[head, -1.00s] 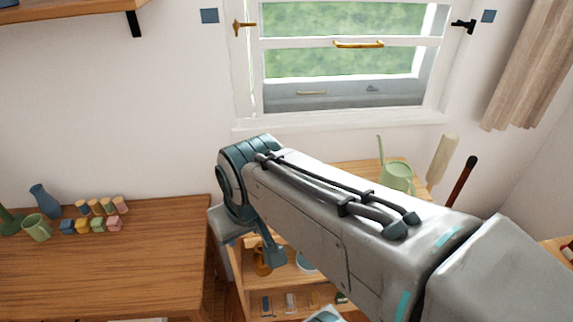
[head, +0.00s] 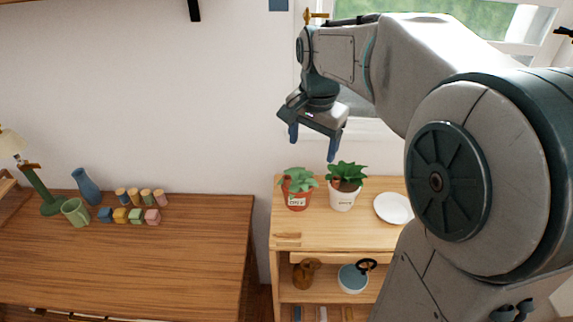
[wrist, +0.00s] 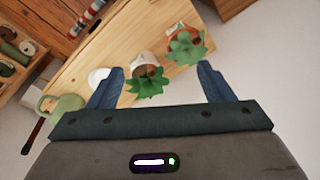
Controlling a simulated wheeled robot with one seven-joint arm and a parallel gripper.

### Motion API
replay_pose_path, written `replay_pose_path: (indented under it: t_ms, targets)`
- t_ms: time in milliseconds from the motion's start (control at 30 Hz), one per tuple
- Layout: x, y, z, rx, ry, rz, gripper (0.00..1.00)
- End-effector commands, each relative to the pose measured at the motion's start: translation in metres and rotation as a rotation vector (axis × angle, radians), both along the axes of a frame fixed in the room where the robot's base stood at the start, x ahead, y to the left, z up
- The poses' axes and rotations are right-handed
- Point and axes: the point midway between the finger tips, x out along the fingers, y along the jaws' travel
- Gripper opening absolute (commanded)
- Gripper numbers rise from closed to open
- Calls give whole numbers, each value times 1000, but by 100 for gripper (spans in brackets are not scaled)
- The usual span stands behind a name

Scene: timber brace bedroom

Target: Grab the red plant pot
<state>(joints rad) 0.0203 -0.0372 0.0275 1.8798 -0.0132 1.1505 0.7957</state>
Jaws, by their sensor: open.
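The red plant pot (head: 298,198) holds a green succulent and has a pale label. It stands on top of the small wooden shelf unit (head: 290,236), near its left end. A white plant pot (head: 342,197) with a similar plant stands just right of it. My gripper (head: 312,145) is open and empty, above and apart from both pots. In the wrist view, the red pot (wrist: 171,34) shows near the right fingertip, partly hidden by its leaves. The white pot (wrist: 141,65) shows between the fingers, near the left one.
A white plate (head: 393,208) lies right of the pots. A wooden desk (head: 150,270) at left holds a blue vase (head: 86,186), a green mug (head: 75,211) and small coloured blocks (head: 120,215). The window and wall are behind. A gap separates desk and shelf unit.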

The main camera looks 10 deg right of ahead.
Motion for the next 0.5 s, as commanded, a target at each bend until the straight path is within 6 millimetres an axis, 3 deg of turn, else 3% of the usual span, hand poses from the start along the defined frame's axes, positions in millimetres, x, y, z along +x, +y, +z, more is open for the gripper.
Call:
replay_pose_path:
  t_ms: [33,200,300,500]
  targets:
    - [20,0,-8,10,20,-69,74]
    - [73,1,-24,39,75,-317,74]
    - [99,1,-35,49,101,-441,74]
    - [128,2,-50,58,133,-600,74]
